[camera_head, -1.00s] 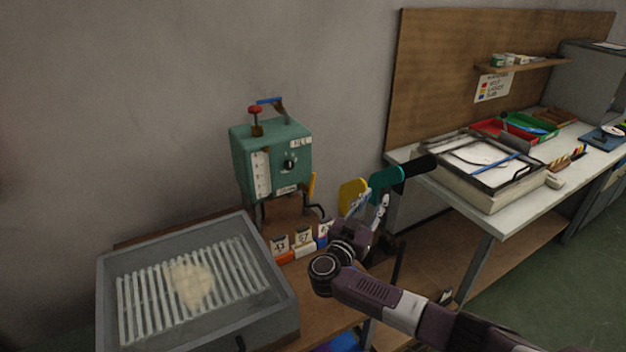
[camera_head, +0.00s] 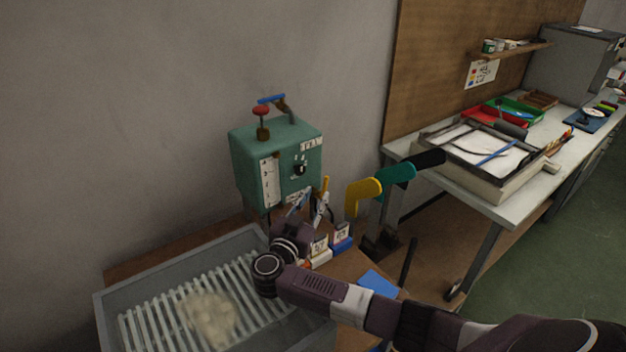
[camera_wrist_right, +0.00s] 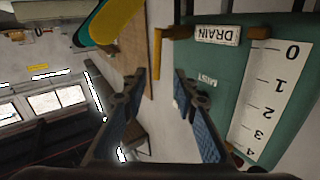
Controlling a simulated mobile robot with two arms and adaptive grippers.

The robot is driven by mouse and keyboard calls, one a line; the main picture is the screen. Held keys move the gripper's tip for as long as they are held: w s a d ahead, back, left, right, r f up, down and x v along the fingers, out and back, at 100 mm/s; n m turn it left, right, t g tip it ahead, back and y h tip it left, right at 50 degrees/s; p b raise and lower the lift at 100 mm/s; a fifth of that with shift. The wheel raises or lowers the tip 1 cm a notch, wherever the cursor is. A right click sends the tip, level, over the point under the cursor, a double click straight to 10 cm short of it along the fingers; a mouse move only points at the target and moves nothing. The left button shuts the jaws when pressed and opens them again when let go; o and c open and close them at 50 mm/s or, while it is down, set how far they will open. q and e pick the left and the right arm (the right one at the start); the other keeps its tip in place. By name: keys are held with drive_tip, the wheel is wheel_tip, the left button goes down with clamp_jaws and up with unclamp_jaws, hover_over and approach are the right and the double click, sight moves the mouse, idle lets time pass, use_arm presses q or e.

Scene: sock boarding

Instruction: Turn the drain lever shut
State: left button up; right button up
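The green steam box (camera_head: 275,160) stands by the wall, with a level scale on its front. Its drain lever (camera_head: 325,185), a yellow bar on a brown pivot, points roughly upright at the lower right edge of the box. In the right wrist view the lever (camera_wrist_right: 157,60) sits beside the upside-down DRAIN label (camera_wrist_right: 217,35). My right gripper (camera_head: 311,203) is open, just below and in front of the lever. In the right wrist view its fingertips (camera_wrist_right: 160,75) stand apart on both sides of the lever's line; contact cannot be told. My left gripper is not in view.
A grey slatted tray (camera_head: 105,312) with a pale lump (camera_head: 212,318) lies at the front left. Yellow (camera_head: 362,196) and teal (camera_head: 396,175) boards stand right of my gripper. Small labelled blocks (camera_head: 342,235) lie close by. A white bench (camera_head: 510,209) is at the right.

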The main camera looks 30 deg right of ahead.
sight(325, 185)
drive_tip(key=b+x, duration=0.5)
drive_tip(key=x, duration=0.1)
drive_tip(key=shift+s+d+f, duration=0.1)
drive_tip(key=shift+s+d, duration=0.05)
drive_tip(key=shift+s, duration=0.1)
drive_tip(key=shift+w+d+b, duration=0.35)
drive_tip(key=shift+d+b, duration=0.05)
drive_tip(key=shift+b, duration=0.05)
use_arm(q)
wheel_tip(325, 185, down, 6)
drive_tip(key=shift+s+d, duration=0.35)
use_arm(e)
drive_tip(key=shift+w+d+r, duration=0.1)
drive_tip(key=shift+d+r, duration=0.1)
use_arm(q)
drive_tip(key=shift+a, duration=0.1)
use_arm(e)
drive_tip(key=shift+c, duration=0.5)
clamp_jaws()
